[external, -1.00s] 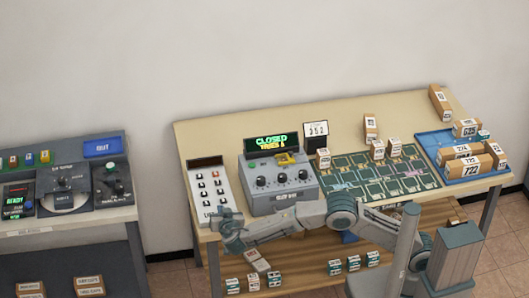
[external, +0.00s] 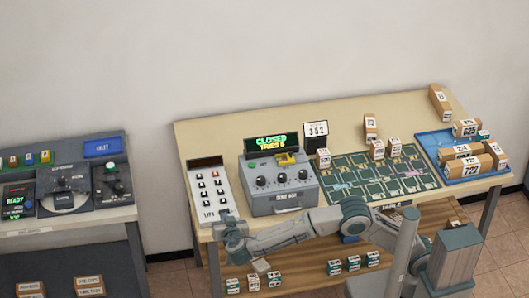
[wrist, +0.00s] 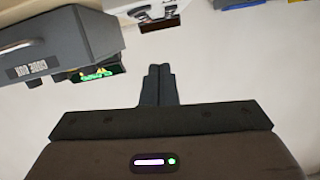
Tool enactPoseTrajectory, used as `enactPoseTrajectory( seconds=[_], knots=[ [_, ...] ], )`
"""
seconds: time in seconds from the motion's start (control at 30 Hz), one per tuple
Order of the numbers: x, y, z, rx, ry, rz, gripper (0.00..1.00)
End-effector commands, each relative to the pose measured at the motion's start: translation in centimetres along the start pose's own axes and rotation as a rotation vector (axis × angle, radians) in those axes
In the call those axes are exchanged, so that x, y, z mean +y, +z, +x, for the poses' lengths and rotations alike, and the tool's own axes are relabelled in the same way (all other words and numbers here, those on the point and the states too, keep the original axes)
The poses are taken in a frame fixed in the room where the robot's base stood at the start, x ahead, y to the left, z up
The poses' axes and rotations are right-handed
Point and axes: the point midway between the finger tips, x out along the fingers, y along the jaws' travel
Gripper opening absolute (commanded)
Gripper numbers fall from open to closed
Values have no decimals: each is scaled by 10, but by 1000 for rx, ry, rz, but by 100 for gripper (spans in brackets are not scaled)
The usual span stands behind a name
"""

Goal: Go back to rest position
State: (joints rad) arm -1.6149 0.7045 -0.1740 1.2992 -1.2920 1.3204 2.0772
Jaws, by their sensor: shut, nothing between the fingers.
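My gripper (external: 232,228) is at the front left of the wooden table, in front of the white keypad panel (external: 209,190). In the wrist view its two fingers (wrist: 157,85) are pressed together with nothing between them. The grey code box (external: 282,188) stands right of the keypad, its green display reading "CLOSED". The box also shows upside down at the upper left of the wrist view (wrist: 60,40). My arm reaches across the front of the table from the right.
A green patterned mat (external: 375,178) and a blue tray (external: 448,142) with several cartons lie to the right. Small boxes (external: 253,282) stand on the lower shelf. Another console desk (external: 65,190) is at the left, with a gap of floor between.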

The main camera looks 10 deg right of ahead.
Motion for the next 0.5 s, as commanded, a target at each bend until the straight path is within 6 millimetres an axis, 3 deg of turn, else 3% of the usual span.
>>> enactPoseTrajectory(
  seconds=[0.37, 0.5],
  knots=[
    [0, 0, 1, 0, 1, 0, 0],
    [16, -14, 18, -27, 42, -22, 0]
  ],
)
